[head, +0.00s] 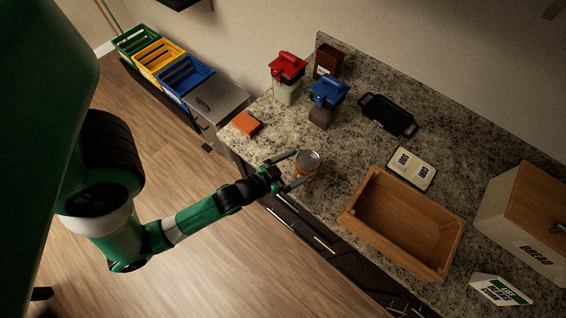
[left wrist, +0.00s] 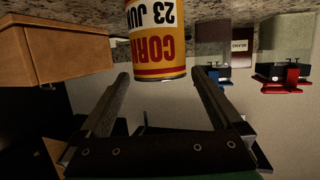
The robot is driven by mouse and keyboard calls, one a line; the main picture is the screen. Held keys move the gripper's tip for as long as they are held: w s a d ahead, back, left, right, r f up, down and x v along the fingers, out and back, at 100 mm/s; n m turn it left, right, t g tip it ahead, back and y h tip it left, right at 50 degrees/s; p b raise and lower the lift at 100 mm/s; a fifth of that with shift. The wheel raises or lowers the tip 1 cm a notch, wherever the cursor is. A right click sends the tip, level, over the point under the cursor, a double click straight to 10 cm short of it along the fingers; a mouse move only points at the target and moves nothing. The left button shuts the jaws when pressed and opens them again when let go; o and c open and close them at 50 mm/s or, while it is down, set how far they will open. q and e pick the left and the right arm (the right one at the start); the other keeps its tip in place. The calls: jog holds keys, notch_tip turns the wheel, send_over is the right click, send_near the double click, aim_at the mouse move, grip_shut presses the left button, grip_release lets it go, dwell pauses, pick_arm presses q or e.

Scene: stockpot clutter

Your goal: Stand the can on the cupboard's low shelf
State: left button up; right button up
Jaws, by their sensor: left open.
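The can (head: 308,162) stands upright on the granite counter near its front edge. It has a silver lid and a yellow, red and white label. In the left wrist view the can (left wrist: 157,45) appears upside down, with "CORN" on its label, between and just beyond the fingertips. My left gripper (head: 291,170) is open, with one finger on each side of the can; it also shows in the left wrist view (left wrist: 160,78). I cannot tell whether either finger touches the can. My right gripper is not in view. No cupboard shelf can be made out for certain.
A wooden box (head: 449,243) stands right of the can. An orange block (head: 246,124), a red-lidded jar (head: 288,90) and a blue-lidded jar (head: 322,116) stand behind it to the left. A black tray (head: 388,114) lies farther back. Dark drawers with bar handles line the counter front.

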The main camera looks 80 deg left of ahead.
pick_arm(q)
jog(key=b+v, duration=0.3)
jog(key=v, duration=0.5)
jog(key=w+d+r+t, duration=0.2)
jog(key=w+r+t, duration=0.5)
jog(key=w+r, duration=1.4)
jog(key=s+d+r+m+t+h, duration=0.1)
jog(key=d+r+m+t+h, duration=0.1)
jog(key=r, duration=0.9)
jog(key=s+d+r+m+t+h, duration=0.1)
jog(key=d+r+m+t+h, duration=0.1)
jog(key=r, duration=0.9)
jog(key=s+d+r+m+t+h, duration=0.1)
jog(key=d+r, duration=0.5)
jog(key=r, duration=0.6)
jog(key=m+t+h, duration=0.1)
jog(key=t+h, duration=0.1)
jog(key=h, duration=0.1)
jog(key=shift+d+t+h, duration=0.3)
jog(key=shift+d+h, duration=0.1)
